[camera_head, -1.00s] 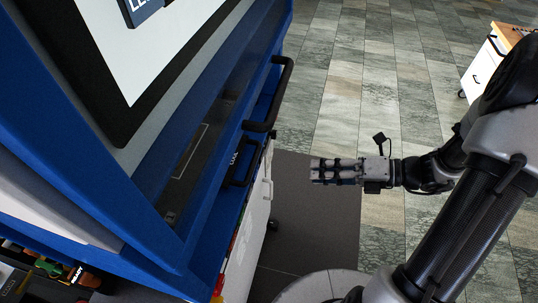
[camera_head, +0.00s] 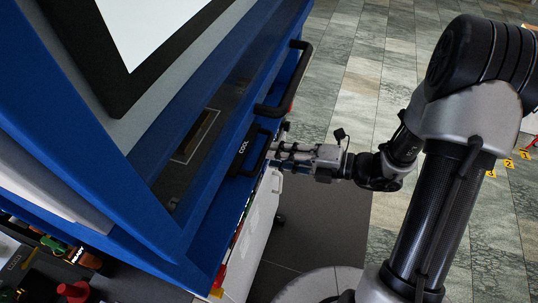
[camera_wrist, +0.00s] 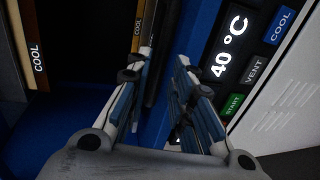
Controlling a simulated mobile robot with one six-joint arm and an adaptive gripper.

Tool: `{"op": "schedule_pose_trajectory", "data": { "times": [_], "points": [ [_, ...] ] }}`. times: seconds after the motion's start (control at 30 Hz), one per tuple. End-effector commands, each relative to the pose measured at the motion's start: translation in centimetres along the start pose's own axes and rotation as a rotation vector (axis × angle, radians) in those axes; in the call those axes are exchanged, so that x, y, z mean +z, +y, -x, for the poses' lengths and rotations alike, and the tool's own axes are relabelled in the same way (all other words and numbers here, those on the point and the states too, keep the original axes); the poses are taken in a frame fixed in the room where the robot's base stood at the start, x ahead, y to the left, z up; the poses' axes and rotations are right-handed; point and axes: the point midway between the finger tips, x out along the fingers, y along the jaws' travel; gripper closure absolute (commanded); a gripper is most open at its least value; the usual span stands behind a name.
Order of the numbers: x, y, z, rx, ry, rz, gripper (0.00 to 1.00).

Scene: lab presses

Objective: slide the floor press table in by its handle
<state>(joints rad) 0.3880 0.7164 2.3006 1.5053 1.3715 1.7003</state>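The blue floor press (camera_head: 205,225) fills the left of the head view. A small black handle (camera_head: 262,150) stands out from its front edge beside a dark "COOL" label. My gripper (camera_head: 272,150) is at this handle, its fingertips overlapping it in the head view. In the wrist view my gripper (camera_wrist: 160,75) has its two fingers apart. A dark upright bar (camera_wrist: 153,45), probably the handle, shows ahead between the fingertips. I cannot tell whether the fingers touch it. Part of the handle is hidden behind the fingers.
A longer black handle (camera_head: 292,82) is on the press above the small one. A control panel (camera_wrist: 235,60) reading 40 °C is close to the right finger in the wrist view. A white cabinet (camera_head: 258,225) is below the press edge. Tiled floor to the right is open.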

Motion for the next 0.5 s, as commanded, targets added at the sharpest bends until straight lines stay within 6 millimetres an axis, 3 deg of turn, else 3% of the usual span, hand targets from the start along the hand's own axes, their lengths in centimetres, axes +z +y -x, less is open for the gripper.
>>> {"op": "schedule_pose_trajectory", "data": {
  "times": [0.2,0.5],
  "points": [
    [-0.1,0.0,-2.7,0.0,0.002,0.001,0.79],
    [0.0,0.0,-3.3,0.0,0.0,0.001,0.79]
  ]
}}
